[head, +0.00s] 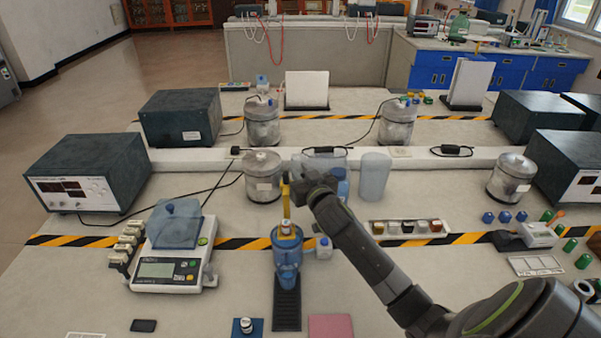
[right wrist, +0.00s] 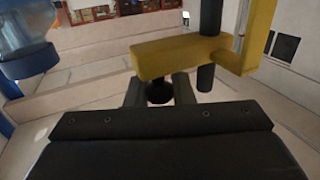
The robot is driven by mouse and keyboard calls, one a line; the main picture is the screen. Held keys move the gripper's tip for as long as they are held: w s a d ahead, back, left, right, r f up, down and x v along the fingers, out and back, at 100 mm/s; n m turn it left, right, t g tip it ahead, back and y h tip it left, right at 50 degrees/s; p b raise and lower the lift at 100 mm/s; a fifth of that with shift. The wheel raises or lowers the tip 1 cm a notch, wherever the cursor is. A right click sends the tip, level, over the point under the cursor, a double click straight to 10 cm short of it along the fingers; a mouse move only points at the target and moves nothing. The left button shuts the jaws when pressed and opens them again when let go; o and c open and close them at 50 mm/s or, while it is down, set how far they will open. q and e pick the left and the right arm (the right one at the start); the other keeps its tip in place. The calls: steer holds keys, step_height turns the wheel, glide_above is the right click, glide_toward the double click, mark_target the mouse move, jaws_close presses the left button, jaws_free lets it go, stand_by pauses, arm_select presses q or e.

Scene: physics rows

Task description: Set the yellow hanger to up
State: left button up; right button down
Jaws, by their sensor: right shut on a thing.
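The yellow hanger (head: 286,203) stands as a narrow upright piece above a blue device (head: 286,252) with a black base (head: 287,312). In the right wrist view the yellow hanger (right wrist: 180,57) is a thick bar with a dark post through it, close in front of my fingers. My right gripper (head: 297,188) is at the hanger's upper part. In the right wrist view the gripper (right wrist: 159,90) has a dark round knob between its fingers, just below the yellow bar. It is shut on the hanger; the exact contact is partly hidden. My left gripper is not in view.
A balance (head: 172,262) stands left of the device. A steel canister (head: 263,178) and a clear beaker (head: 374,176) stand behind it. A pink pad (head: 331,326) and blue pad (head: 243,332) lie in front.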

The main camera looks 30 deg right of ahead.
steer(key=shift+w+r, duration=0.1)
steer(key=shift+r, duration=0.35)
steer(key=c, duration=1.6)
jaws_free()
steer(key=shift+f, duration=0.1)
steer(key=shift+s+f, duration=0.1)
steer(key=shift+s, duration=0.1)
steer(key=shift+s+f, duration=0.1)
steer(key=shift+s, duration=0.2)
steer(key=s+a+b, duration=0.1)
steer(key=s, duration=0.4)
steer(key=s+b, duration=0.1)
steer(key=s, duration=0.5)
steer(key=s+a+b, duration=0.1)
steer(key=s, duration=0.4)
steer(key=shift+s+a+b, duration=0.2)
steer(key=shift+a+b, duration=0.1)
steer(key=shift+a, duration=0.05)
